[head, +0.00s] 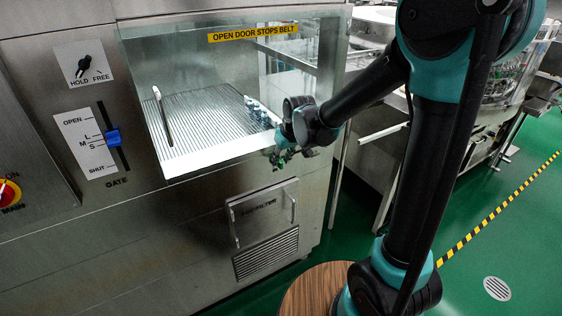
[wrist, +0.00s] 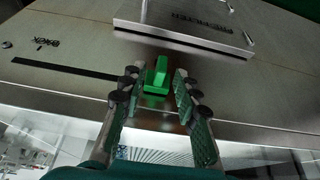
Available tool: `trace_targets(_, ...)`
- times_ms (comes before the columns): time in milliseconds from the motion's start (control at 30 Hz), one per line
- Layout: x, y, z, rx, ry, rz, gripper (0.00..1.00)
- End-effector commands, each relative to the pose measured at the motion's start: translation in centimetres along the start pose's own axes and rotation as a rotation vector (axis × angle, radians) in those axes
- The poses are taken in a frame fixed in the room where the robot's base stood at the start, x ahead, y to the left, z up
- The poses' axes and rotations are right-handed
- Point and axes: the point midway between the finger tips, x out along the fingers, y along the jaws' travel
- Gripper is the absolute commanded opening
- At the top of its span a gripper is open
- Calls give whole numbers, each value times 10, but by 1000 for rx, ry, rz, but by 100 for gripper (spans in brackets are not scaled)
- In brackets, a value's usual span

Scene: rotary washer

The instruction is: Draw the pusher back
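The pusher's green handle (wrist: 156,78) stands out from the steel panel in the wrist view, at the right end of a dark slot (wrist: 65,70). The slot runs left toward a label reading "BACK" (wrist: 46,43). My gripper (wrist: 157,72) is open, with one finger on each side of the green handle; small gaps show and it does not appear gripped. In the head view my gripper (head: 282,157) is at the washer front, below the right end of the window opening. The handle cannot be made out clearly there.
The washer window (head: 215,120) shows a ribbed belt (head: 205,118) inside. A filter panel (head: 262,212) with handles lies below my gripper and also shows in the wrist view (wrist: 190,25). A blue gate lever (head: 113,137) and a hold/free knob (head: 84,66) are at left.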

Motion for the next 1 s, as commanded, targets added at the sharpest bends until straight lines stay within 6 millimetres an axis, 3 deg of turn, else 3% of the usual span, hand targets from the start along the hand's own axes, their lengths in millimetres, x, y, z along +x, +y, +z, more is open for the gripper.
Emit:
trace_targets(467,10,0,0,0,0,0,31)
trace_targets(733,10,0,0,0,0,0,0)
trace_targets(1000,10,0,0,0,0,0,0)
